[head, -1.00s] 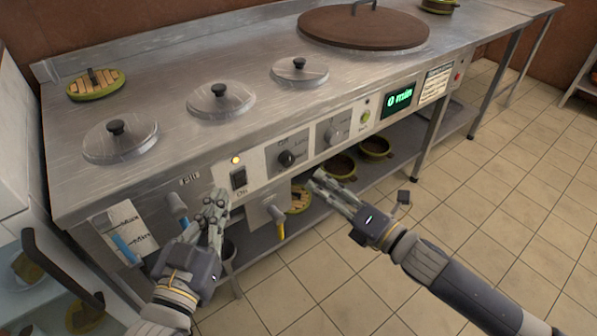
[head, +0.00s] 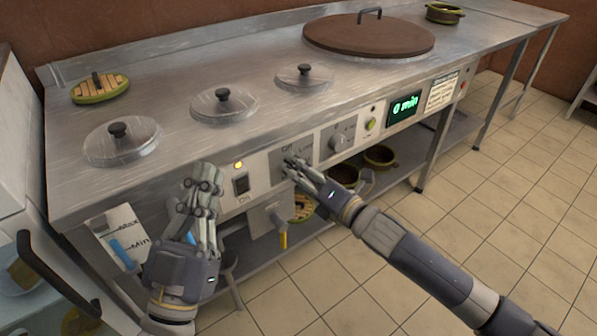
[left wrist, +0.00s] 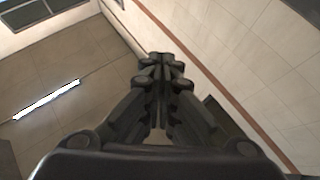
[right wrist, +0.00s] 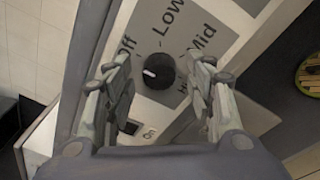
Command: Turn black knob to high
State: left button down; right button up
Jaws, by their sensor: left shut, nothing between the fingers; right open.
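The black knob (right wrist: 158,71) shows in the right wrist view on a grey plate marked Off, Low and Mid, with a fourth label mostly hidden. Its white mark is on its left side, nearer Off than Mid.
A lit amber lamp and a rocker switch (head: 241,184) marked On are left of the knob plate. A second grey knob (head: 340,141), a green button and a display (head: 404,107) are to the right. A yellow-handled tap (head: 281,229) hangs below. The floor in front is clear.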

jog(key=c, duration=1.1)
jog(key=shift+o, duration=0.2)
